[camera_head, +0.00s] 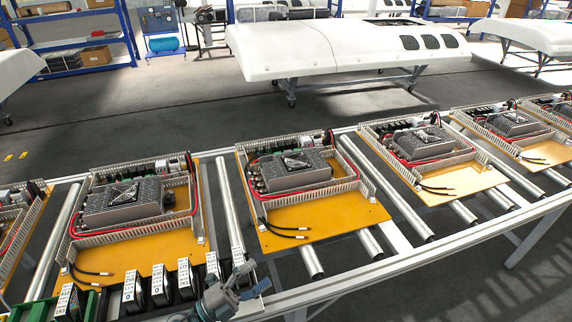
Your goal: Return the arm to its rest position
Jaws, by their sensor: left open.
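My left gripper (238,291) shows at the bottom edge of the head view, in front of the conveyor and just right of a row of black modules with white labels (158,284). It is open, and I see nothing between its fingers. Most of its arm is cut off by the lower edge. My right gripper is out of view.
A roller conveyor (311,262) runs across the view. It carries several orange boards (335,213) with wiring ducts, grey units (295,170) and loose black cables. Behind it are clear grey floor, a white shell on a wheeled stand (300,52) and blue shelving (92,42).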

